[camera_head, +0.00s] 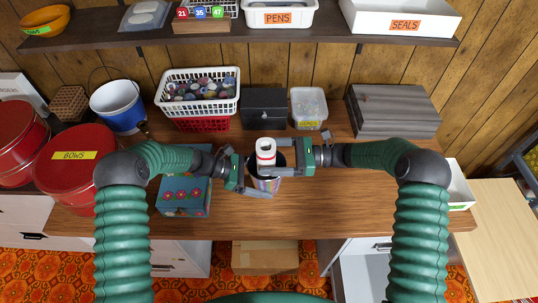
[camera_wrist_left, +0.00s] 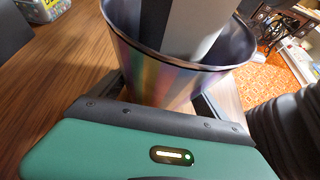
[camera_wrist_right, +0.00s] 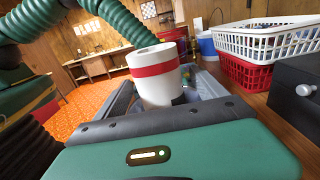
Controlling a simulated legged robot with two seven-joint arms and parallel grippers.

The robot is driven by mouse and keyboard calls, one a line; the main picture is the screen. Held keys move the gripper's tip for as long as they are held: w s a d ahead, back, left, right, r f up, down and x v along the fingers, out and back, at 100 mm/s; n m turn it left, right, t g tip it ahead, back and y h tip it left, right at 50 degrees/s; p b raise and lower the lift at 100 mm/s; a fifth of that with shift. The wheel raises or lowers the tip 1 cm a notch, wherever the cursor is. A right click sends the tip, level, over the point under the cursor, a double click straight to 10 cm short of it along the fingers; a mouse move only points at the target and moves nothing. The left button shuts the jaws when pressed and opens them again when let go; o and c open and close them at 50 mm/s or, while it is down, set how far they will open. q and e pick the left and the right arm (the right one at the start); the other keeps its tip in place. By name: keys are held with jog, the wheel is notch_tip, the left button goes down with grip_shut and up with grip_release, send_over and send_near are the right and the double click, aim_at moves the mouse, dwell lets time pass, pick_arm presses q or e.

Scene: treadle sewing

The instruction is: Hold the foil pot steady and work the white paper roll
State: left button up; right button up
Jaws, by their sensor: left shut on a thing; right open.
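The foil pot (camera_head: 267,185) stands on the wooden table, a shiny, rainbow-tinted pot. In the left wrist view its wall (camera_wrist_left: 160,75) fills the space between my left fingers. My left gripper (camera_head: 258,188) is shut on the pot from the left. The white paper roll (camera_head: 266,158) with a red band is upright at the pot's mouth; its lower end is hidden. In the right wrist view the roll (camera_wrist_right: 155,78) stands between the open fingers of my right gripper (camera_head: 285,158). I cannot tell whether those fingers touch it.
A blue floral box (camera_head: 185,196) stands left of the pot. Behind are a white basket of spools (camera_head: 200,95), a dark box (camera_head: 264,108) and a clear tub (camera_head: 309,107). Grey boards (camera_head: 394,112) lie at the back right. The table's front right is clear.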

jog(key=shift+d, duration=0.1)
pick_arm(q)
jog(key=shift+d, duration=0.1)
pick_arm(e)
jog(key=d, duration=1.2)
jog(key=shift+a+f, duration=0.1)
pick_arm(q)
jog(key=o, duration=0.8)
